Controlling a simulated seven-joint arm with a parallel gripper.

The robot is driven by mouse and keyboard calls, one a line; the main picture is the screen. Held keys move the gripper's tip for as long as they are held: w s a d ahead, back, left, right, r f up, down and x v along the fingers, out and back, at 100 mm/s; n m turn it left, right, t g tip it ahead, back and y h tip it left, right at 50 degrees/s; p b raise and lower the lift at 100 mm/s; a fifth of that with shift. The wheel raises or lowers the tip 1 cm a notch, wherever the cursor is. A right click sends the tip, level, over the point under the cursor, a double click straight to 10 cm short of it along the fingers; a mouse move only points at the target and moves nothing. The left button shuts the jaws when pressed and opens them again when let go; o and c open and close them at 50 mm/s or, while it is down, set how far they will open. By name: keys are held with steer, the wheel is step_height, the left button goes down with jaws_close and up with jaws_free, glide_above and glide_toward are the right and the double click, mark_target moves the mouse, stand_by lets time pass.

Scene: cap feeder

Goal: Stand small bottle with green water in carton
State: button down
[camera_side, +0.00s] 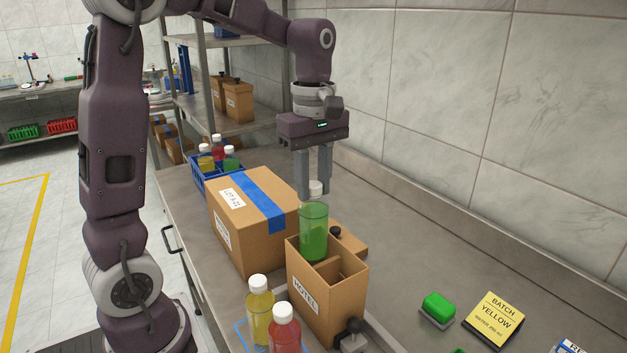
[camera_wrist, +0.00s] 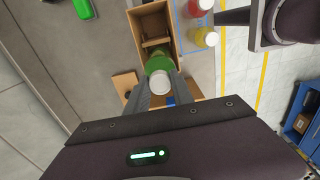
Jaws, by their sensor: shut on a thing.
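The small bottle with green water (camera_side: 314,232) has a white cap and hangs upright from my gripper (camera_side: 315,188), which is shut on its cap. The bottle is over the rear part of the open carton (camera_side: 313,303), marked HOTEL, and its lower end is at or just inside the carton's rim. In the wrist view the bottle (camera_wrist: 159,77) is between my fingertips at the near end of the carton (camera_wrist: 134,35). A divider crosses the carton, and the front compartment looks empty. The carton floor under the bottle is hidden.
A yellow bottle (camera_side: 259,308) and a red bottle (camera_side: 284,330) stand left of the carton. A closed, blue-taped box (camera_side: 227,234) stands behind it. A blue crate (camera_side: 204,176) of bottles is farther back. A green button (camera_side: 438,306) and a BATCH YELLOW sign (camera_side: 494,318) are at right.

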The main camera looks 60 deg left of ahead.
mark_target(314, 229)
steer(key=shift+f, duration=0.1)
steer(key=shift+f, duration=3.55)
steer(key=shift+f, duration=1.45)
steer(key=c, duration=1)
jaws_free()
steer(key=c, duration=0.4)
